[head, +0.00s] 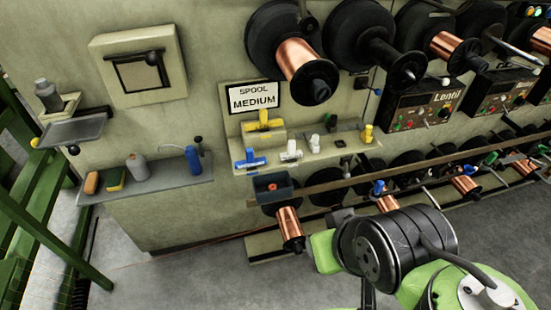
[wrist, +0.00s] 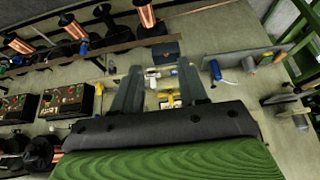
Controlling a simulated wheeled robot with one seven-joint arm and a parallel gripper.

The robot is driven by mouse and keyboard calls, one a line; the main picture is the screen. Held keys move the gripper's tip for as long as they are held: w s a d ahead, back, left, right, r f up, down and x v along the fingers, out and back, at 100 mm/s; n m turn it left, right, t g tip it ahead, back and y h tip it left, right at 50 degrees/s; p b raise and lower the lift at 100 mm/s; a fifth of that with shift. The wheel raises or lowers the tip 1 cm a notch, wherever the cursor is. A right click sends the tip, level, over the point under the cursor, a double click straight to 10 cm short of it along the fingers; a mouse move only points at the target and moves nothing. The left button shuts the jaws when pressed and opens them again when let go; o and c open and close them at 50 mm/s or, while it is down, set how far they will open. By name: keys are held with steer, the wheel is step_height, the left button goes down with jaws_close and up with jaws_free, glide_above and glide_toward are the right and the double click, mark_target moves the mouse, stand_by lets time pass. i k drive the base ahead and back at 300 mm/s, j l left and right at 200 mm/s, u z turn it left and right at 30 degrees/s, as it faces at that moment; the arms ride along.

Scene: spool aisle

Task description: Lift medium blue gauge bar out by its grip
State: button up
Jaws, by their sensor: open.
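The blue gauge bar (head: 250,160) sits at the left front of a cream stepped rack (head: 330,152), under a sign reading SPOOL MEDIUM (head: 253,97). A raised blue grip shows on top of it. A white bar (head: 291,152) stands to its right and a yellow bar (head: 263,122) behind it. In the wrist view my gripper (wrist: 160,68) is open, its two dark fingers spread apart. The white bar (wrist: 152,82) and yellow bar (wrist: 168,102) show between the fingers, with a small blue patch near the right finger. Nothing is held; the gripper appears apart from the rack.
A dark blue bin (head: 272,188) hangs below the rack. Copper spools (head: 297,57) project from the wall above and below right. A grey shelf (head: 150,185) with bottles and sponges is at left, near green stairs (head: 30,200). Floor at lower left is clear.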

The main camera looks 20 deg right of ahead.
mark_target(250, 161)
steer(key=i+j, duration=0.2)
steer(key=j, duration=0.2)
steer(key=i+j, duration=0.25)
steer(key=j, duration=0.15)
steer(key=i+j, duration=0.2)
steer(key=j, duration=0.2)
steer(key=i+j, duration=0.25)
steer(key=j, duration=0.2)
steer(key=l+z, duration=0.05)
